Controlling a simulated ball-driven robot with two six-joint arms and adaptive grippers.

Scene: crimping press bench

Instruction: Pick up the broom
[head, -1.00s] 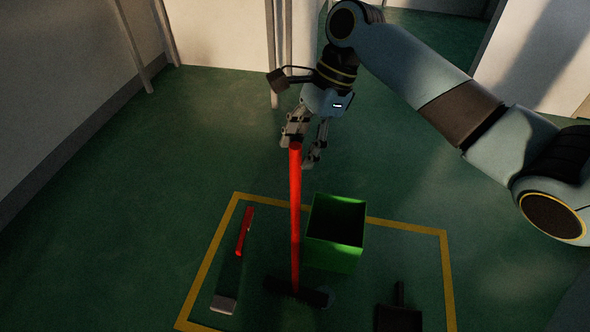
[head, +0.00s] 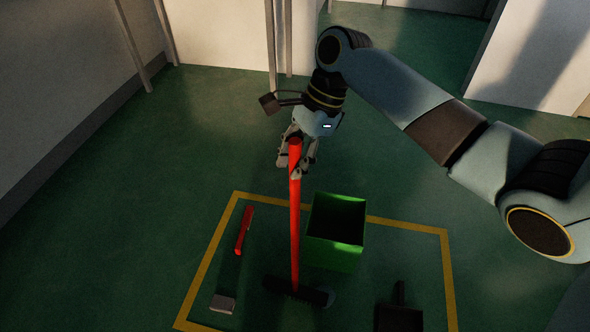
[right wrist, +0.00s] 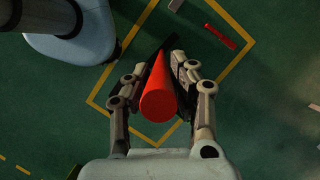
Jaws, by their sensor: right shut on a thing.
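The broom (head: 295,228) stands nearly upright, with a long red handle and a dark head (head: 312,294) on the floor inside the yellow outline. My right gripper (head: 297,160) is shut on the red handle just below its top end. In the right wrist view, the round red handle end (right wrist: 159,104) sits between the two fingers (right wrist: 160,95), and the dark broom head shows beyond it. My left gripper is not in view.
A green bin (head: 335,233) stands just right of the broom. A red-handled tool (head: 244,231) is left of it, and a dark dustpan (head: 400,314) is at the lower right. Yellow tape (head: 446,275) outlines the area. The green floor to the left is clear.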

